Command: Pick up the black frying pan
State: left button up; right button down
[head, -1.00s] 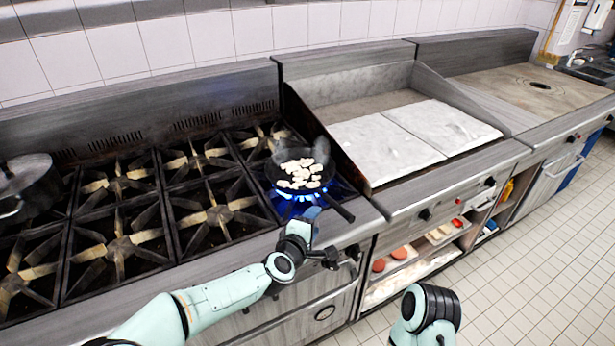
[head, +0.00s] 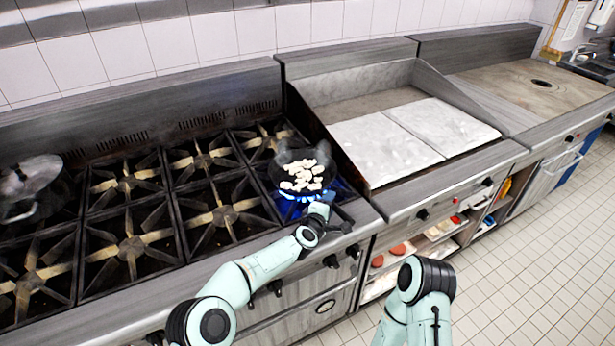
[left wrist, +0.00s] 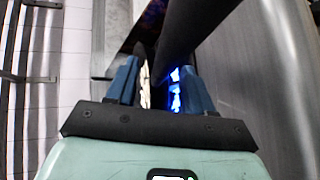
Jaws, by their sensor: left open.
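The black frying pan (head: 277,172) sits level on the front right burner, with several pale food pieces in it and a blue flame under it. Its handle points to the front right, toward the stove edge. My left gripper (head: 322,208) is open at the handle in the head view and partly covers it. In the left wrist view, the blue fingers of my left gripper (left wrist: 162,88) are apart, and the dark handle (left wrist: 182,35) runs just beyond and between them; I cannot tell whether they touch it. My right forearm shows at the lower right, its gripper out of view.
A blurred pot (head: 30,190) stands on the far left burner. The burners between it and the pan are empty. A griddle (head: 385,145) with two pale slabs adjoins the pan's right. Control knobs (head: 331,261) line the stove front. A shelf below the griddle holds trays.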

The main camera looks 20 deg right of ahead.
pick_arm(q)
jog(key=shift+w+d, duration=0.15)
jog(key=shift+f, duration=0.1)
jog(key=shift+s, duration=0.2)
grip_shut()
jog(key=shift+w, duration=0.1)
dwell(1.0)
jog(key=shift+r, duration=0.25)
